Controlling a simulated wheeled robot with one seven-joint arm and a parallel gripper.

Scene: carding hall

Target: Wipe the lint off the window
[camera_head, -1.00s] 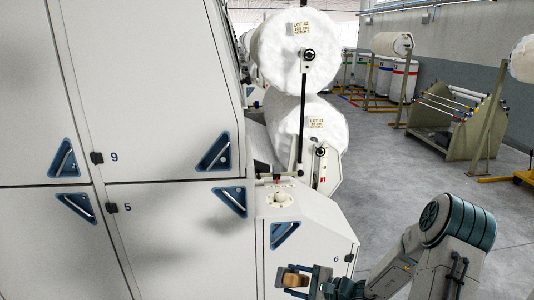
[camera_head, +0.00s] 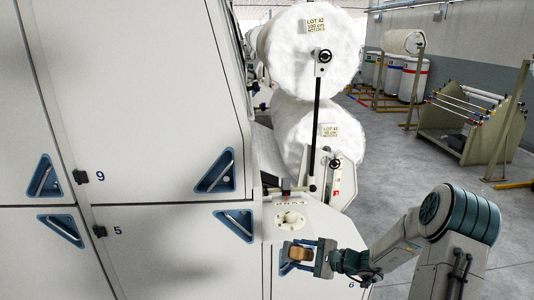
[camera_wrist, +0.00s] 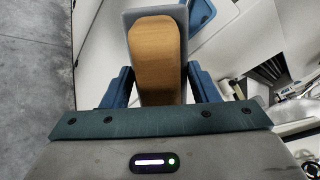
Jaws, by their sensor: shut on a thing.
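My gripper (camera_head: 314,257) is shut on a wooden-handled wiping tool (camera_head: 298,254), low in the head view in front of the white machine's lower end cabinet. In the wrist view the tool's tan wooden grip (camera_wrist: 155,55) stands between the two blue fingers of my gripper (camera_wrist: 160,88), with a grey pad or plate (camera_wrist: 131,14) behind it. The tool is held up in the air; I cannot tell its exact distance from the cabinet. I cannot make out a window or lint on it in either view.
White machine panels (camera_head: 150,100) with blue triangular handles (camera_head: 216,172) fill the left. Two large white fibre rolls (camera_head: 305,60) stand behind the end cabinet. A rack with rods (camera_head: 465,125) stands at the right. Grey floor (camera_head: 390,170) between is clear.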

